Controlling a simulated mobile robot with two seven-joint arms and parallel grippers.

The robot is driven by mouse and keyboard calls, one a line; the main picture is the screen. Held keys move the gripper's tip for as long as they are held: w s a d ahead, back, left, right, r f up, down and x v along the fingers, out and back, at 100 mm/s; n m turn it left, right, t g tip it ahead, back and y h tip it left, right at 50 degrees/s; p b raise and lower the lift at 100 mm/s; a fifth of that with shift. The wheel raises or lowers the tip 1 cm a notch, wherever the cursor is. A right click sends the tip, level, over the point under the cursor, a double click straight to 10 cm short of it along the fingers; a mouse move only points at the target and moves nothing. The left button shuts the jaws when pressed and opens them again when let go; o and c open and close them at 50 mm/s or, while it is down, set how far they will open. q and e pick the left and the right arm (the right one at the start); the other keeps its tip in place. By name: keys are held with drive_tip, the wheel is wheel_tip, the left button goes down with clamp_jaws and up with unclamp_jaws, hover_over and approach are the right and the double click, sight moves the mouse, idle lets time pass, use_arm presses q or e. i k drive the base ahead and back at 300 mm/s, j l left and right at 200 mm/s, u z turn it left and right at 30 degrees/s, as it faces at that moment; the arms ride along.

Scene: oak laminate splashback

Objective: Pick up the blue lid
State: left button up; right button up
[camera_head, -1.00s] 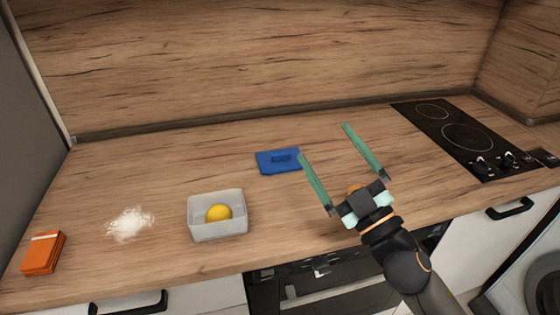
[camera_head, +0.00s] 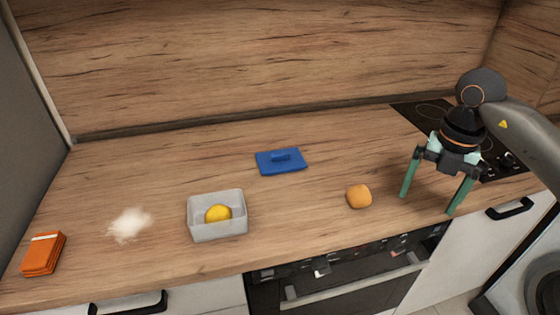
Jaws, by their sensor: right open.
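The blue lid (camera_head: 281,167) lies flat on the wooden counter, with a raised handle bar on its top. It is near the middle of the head view, behind and to the right of a grey box. My right gripper (camera_head: 428,204) is open and empty, its two green fingers pointing down over the counter at the right. It is well to the right of the lid and apart from it. My left gripper is not in view.
The open grey box (camera_head: 218,228) holds a yellow lemon-like fruit (camera_head: 217,214). An orange-brown roundish item (camera_head: 359,196) sits between box and gripper. White powder (camera_head: 129,225) and an orange packet (camera_head: 43,254) lie at left. A black cooktop (camera_head: 425,117) is at right.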

sight(271, 163)
drive_tip(key=i+j+u, duration=0.1)
drive_tip(key=u, duration=0.35)
drive_tip(key=i+u, duration=0.3)
drive_tip(key=u, duration=0.2)
